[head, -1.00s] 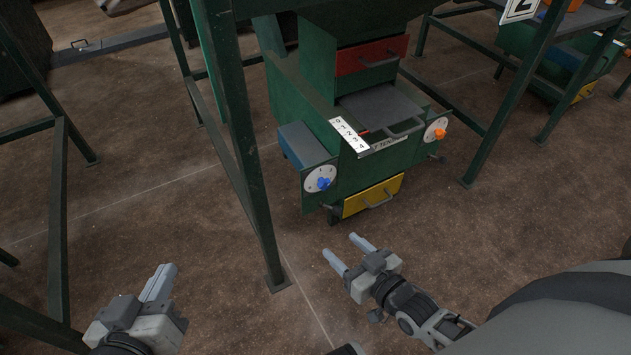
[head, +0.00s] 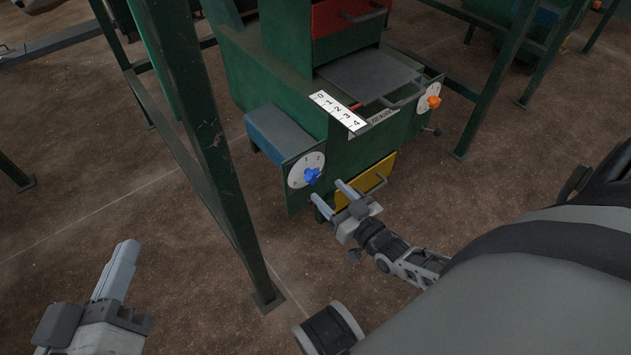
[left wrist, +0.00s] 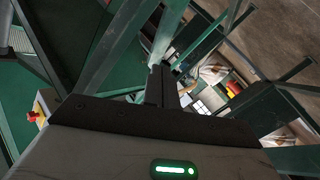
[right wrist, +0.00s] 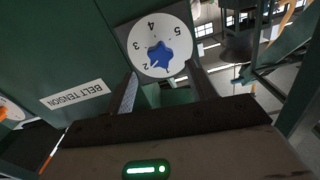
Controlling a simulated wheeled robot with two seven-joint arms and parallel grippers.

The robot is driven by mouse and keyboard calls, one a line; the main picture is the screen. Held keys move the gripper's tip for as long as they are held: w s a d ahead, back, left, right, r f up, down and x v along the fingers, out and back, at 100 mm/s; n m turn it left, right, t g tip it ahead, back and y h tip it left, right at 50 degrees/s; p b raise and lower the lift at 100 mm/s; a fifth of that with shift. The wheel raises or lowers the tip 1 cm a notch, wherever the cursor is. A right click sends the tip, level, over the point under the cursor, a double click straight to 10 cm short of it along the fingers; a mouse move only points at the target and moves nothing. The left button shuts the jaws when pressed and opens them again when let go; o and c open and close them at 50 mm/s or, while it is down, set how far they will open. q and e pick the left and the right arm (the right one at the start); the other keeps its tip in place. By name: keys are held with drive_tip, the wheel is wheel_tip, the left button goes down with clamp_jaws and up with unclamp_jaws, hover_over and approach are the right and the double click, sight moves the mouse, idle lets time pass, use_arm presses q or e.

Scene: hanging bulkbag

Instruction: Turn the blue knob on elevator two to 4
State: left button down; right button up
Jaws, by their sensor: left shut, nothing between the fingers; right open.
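The blue knob (head: 312,176) sits on a round white numbered dial (head: 300,168) at the left front of a green machine (head: 350,140). In the right wrist view, the knob (right wrist: 159,54) is star-shaped and its marked point lies near the 2; 3, 4 and 5 also show. My right gripper (head: 328,190) is open just in front of and below the knob, with its fingers (right wrist: 166,88) apart and nothing between them. My left gripper (head: 130,246) is shut and empty, well to the left; its closed fingers show in the left wrist view (left wrist: 160,86).
An orange knob (head: 434,102) on another dial is at the machine's right. A white 0-to-4 scale (head: 339,110), a yellow drawer (head: 365,178) and a red drawer (head: 345,18) are on the machine. A green post (head: 205,140) stands between my left gripper and the machine.

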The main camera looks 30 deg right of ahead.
sight(315, 179)
drive_tip(key=w, duration=0.1)
drive_tip(key=w+b, duration=0.1)
drive_tip(key=w, duration=0.2)
drive_tip(key=shift+w+a+f, duration=0.1)
drive_tip(key=shift+w+a, duration=0.15)
drive_tip(key=shift+w, duration=0.15)
drive_tip(key=shift+w+b, duration=0.35)
drive_tip(key=shift+w, duration=0.4)
use_arm(q)
drive_tip(key=r, duration=0.1)
drive_tip(key=w+r+m+t, duration=0.1)
drive_tip(key=r+t+h, duration=0.1)
drive_tip(key=shift+w+a, duration=0.25)
drive_tip(key=shift+w, duration=0.15)
drive_tip(key=shift+f, duration=0.1)
use_arm(e)
drive_tip(key=shift+c, duration=0.3)
drive_tip(key=c, duration=0.9)
